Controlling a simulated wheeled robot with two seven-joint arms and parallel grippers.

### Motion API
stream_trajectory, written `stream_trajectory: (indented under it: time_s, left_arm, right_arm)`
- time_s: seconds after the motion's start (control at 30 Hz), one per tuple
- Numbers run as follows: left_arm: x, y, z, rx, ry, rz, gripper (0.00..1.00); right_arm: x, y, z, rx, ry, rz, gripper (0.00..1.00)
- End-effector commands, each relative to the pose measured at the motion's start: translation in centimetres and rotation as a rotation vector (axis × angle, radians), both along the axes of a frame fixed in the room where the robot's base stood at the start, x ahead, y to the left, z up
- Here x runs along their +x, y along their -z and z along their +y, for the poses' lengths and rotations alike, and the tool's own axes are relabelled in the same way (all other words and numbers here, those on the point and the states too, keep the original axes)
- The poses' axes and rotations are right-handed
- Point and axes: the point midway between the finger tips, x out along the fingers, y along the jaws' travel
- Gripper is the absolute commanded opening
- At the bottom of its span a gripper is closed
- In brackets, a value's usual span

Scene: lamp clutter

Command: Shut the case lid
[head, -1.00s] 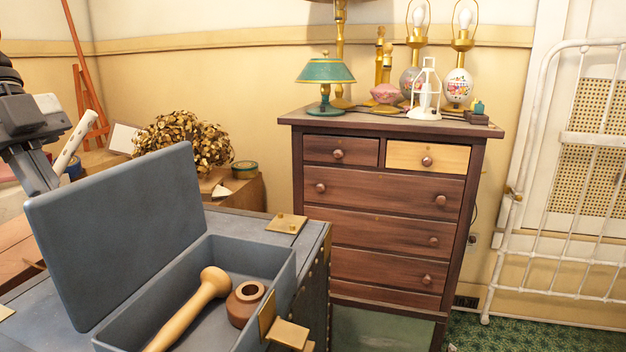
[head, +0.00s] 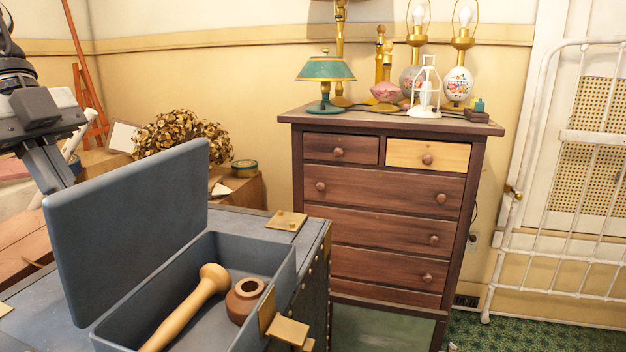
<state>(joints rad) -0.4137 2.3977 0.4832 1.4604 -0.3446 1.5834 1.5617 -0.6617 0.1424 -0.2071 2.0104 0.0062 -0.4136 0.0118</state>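The blue-grey case (head: 272,250) stands open on a trunk-like surface. Its lid (head: 130,225) is raised and leans back to the left. Inside lie a pale wooden pestle-like piece (head: 190,305) and a small brown wooden pot (head: 245,299). My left gripper (head: 62,180) hangs at the upper left, behind the lid's left top corner, and its fingertips are close together with the tips partly hidden. I cannot tell whether it touches the lid. My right gripper is not in view.
Brass fittings (head: 286,220) sit on the trunk top (head: 235,217) beside the case. A brown dresser (head: 385,210) with lamps stands behind to the right. A dried wreath (head: 180,139) and a round tin (head: 244,168) lie behind the lid.

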Motion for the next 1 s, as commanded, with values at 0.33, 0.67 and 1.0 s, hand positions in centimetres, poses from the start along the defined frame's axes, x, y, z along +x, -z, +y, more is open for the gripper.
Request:
stream_trajectory:
  time_s: [0.33,0.67,1.0]
  left_arm:
    - [-0.3,0.0,-1.1,0.000,0.000,-0.001,0.00]
    - [-0.4,-0.7,-1.3,0.000,0.000,-0.001,0.00]
    - [-0.4,-3.3,-1.3,0.000,0.001,0.000,0.00]
  right_arm:
    - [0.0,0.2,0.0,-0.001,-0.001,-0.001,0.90]
    - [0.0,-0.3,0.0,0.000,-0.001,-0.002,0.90]
    - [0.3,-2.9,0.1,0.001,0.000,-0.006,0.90]
